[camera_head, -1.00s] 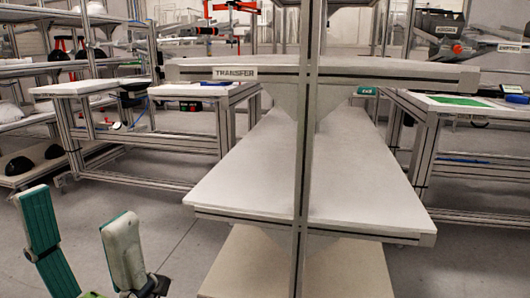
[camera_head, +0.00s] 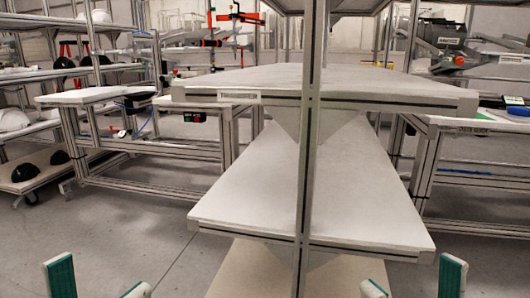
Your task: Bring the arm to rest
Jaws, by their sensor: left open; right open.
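My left gripper (camera_head: 98,282) is at the bottom left edge of the head view. Its two teal-and-pale fingers stand well apart with nothing between them. My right gripper (camera_head: 412,281) is at the bottom right edge, its fingers also apart and empty. Both are in front of the shelf rack and look clear of it. Only the finger ends show; the rest of both arms is out of the picture.
A metal rack with an empty upper shelf (camera_head: 340,82) and an empty lower shelf (camera_head: 330,205) stands ahead, its post (camera_head: 309,130) in the middle. A workbench (camera_head: 85,96) is at left. Black helmet shells (camera_head: 25,168) lie on a low cart. Floor at left is clear.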

